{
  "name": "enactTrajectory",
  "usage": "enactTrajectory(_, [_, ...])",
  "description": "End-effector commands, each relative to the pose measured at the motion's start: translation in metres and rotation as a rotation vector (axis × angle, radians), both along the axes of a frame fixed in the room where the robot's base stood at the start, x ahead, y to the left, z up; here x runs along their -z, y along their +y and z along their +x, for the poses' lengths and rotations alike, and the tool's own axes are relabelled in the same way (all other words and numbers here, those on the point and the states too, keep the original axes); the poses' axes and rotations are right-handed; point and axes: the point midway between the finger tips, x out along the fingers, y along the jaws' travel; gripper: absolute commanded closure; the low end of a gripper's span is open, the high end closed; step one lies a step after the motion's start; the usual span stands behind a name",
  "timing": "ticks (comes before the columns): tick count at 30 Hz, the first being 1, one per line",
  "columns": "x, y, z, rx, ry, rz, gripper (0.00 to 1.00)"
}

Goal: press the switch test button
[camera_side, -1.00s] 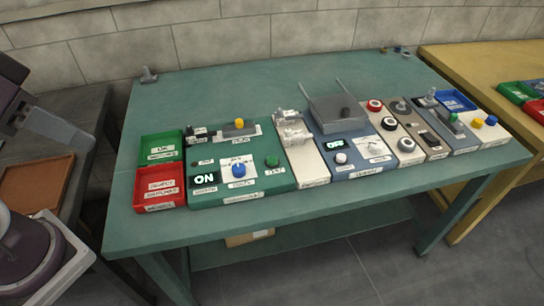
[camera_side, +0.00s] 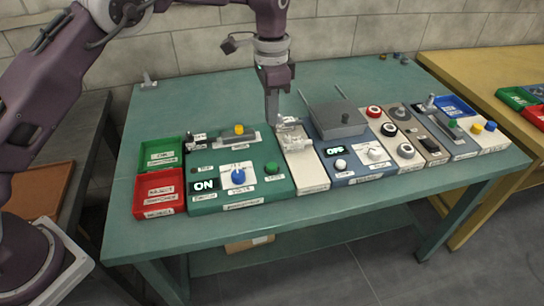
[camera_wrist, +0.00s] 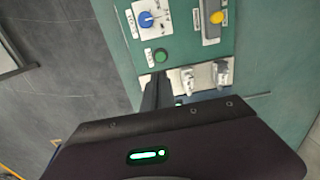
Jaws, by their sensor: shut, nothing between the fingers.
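A green round button (camera_side: 271,168) sits at the right of the green chassis (camera_side: 240,200), beside a blue knob (camera_side: 238,176) and a lit ON display (camera_side: 204,186). Its small label is too blurred to read surely. The button also shows in the wrist view (camera_wrist: 161,55), just beyond the fingers. My gripper (camera_side: 272,122) is shut and empty, pointing down behind the green chassis's right end, near the grey fixtures (camera_side: 291,138) on the white panel. It is apart from the green button. In the wrist view the dark fingers (camera_wrist: 157,92) hide part of the white panel.
A yellow button (camera_side: 239,129) is on a grey block at the chassis's back. Green and red trays (camera_side: 159,210) stand at the left. A blue-grey chassis (camera_side: 358,172) with an OFF display and grey box (camera_side: 340,121) stands to the right. The table's front strip is clear.

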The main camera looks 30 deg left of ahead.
Motion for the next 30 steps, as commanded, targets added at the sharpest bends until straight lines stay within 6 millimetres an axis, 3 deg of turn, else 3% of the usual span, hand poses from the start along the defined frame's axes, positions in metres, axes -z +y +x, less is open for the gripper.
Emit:
enactTrajectory(10, [0.004,-0.001,0.001,0.004,0.001,0.001,1.00])
enactTrajectory(13, [0.014,-0.001,0.000,0.004,0.004,0.001,1.00])
enactTrajectory(30, [0.127,0.000,0.000,0.002,0.004,0.002,1.00])
